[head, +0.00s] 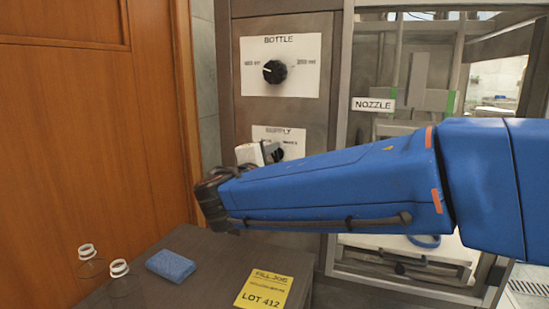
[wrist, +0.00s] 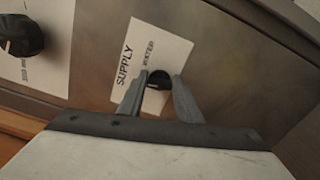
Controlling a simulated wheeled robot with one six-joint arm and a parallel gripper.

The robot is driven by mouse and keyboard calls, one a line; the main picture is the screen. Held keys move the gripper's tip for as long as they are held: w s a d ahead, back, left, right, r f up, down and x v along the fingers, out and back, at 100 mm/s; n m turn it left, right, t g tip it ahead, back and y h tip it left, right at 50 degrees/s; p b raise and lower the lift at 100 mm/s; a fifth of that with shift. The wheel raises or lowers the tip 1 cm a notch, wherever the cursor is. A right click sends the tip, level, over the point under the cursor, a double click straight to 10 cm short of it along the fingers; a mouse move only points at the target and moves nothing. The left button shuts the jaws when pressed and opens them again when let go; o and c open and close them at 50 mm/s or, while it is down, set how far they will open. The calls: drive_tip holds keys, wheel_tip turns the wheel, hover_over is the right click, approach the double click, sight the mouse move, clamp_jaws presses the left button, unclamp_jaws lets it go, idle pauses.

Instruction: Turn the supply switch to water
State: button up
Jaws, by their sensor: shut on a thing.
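The supply switch is a small black knob (wrist: 158,80) on a white plate marked SUPPLY (wrist: 140,52), seen tilted in the wrist view. In the head view the SUPPLY plate (head: 278,132) is on the metal panel under the BOTTLE plate, and my blue arm covers its lower part. My gripper (wrist: 160,84) has its two grey fingers on either side of the knob, shut on it. In the head view my gripper (head: 272,152) is at the plate, partly hidden by my arm. The word WATER shows beside the knob, but the pointer's direction cannot be made out.
Above is the BOTTLE knob (head: 275,71) on its own plate. Right of the panel is a framed window with a NOZZLE label (head: 374,105). Below, a dark table (head: 205,277) holds two clear bottles (head: 120,280), a blue sponge (head: 170,266) and a yellow LOT 412 card (head: 263,289).

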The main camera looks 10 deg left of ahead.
drive_tip(key=m, duration=0.5)
drive_tip(key=shift+f+m, duration=0.2)
drive_tip(key=shift+m, duration=0.1)
drive_tip(key=m, duration=0.5)
drive_tip(key=shift+f+m, duration=0.15)
drive_tip(key=shift+m, duration=0.25)
drive_tip(key=o, duration=1)
drive_tip(key=shift+o, duration=0.2)
drive_tip(key=s+a, duration=0.2)
drive_tip(key=s, duration=1.5)
drive_tip(key=shift+s+a, duration=0.15)
drive_tip(key=shift+a, duration=0.1)
